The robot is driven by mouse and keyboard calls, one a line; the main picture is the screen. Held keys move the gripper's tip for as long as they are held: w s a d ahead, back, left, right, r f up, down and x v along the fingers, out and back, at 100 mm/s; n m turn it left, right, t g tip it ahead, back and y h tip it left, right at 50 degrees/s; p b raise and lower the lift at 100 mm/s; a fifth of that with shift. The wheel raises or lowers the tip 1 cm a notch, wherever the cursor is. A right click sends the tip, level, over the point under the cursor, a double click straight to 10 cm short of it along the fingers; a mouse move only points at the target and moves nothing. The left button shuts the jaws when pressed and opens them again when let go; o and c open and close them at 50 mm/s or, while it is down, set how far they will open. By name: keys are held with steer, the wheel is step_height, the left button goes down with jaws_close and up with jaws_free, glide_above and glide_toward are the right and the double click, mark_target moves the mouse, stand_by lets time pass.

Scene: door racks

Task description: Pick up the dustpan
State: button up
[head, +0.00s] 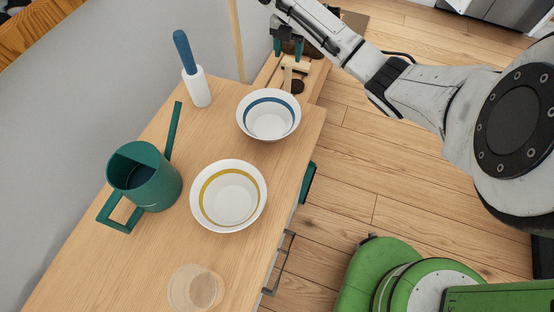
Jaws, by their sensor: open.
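My gripper (288,47) is at the top centre of the head view, with its two dark green fingertips apart. It is open and holds nothing that I can see. Just below it in the picture, a pale wooden T-shaped piece (289,68) and a dark rounded item (297,86) lie on a lower wooden surface past the far end of the cabinet top. They are small and partly hidden, so I cannot tell whether either is part of the dustpan. I cannot make out a dustpan with certainty in this view.
On the cabinet top (130,255) stand a green watering can (150,180), a blue-handled brush in a white holder (195,75), a blue-ringed bowl (268,114), a yellow-ringed bowl (228,196) and a clear glass (194,288). A pole (236,40) rises by the wall.

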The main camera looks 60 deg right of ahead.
mark_target(288, 77)
steer(key=shift+w+f, duration=0.1)
steer(key=shift+f, duration=0.3)
step_height(288, 77, down, 4)
steer(key=shift+w+f, duration=0.1)
steer(key=shift+f, duration=0.05)
steer(key=shift+s+d+f, duration=0.1)
steer(key=shift+s+f, duration=0.05)
steer(key=shift+f, duration=1.25)
steer(key=shift+s+d+f, duration=0.1)
steer(key=shift+s+f, duration=0.05)
steer(key=shift+f, duration=1.25)
jaws_close()
steer(key=shift+r, duration=0.1)
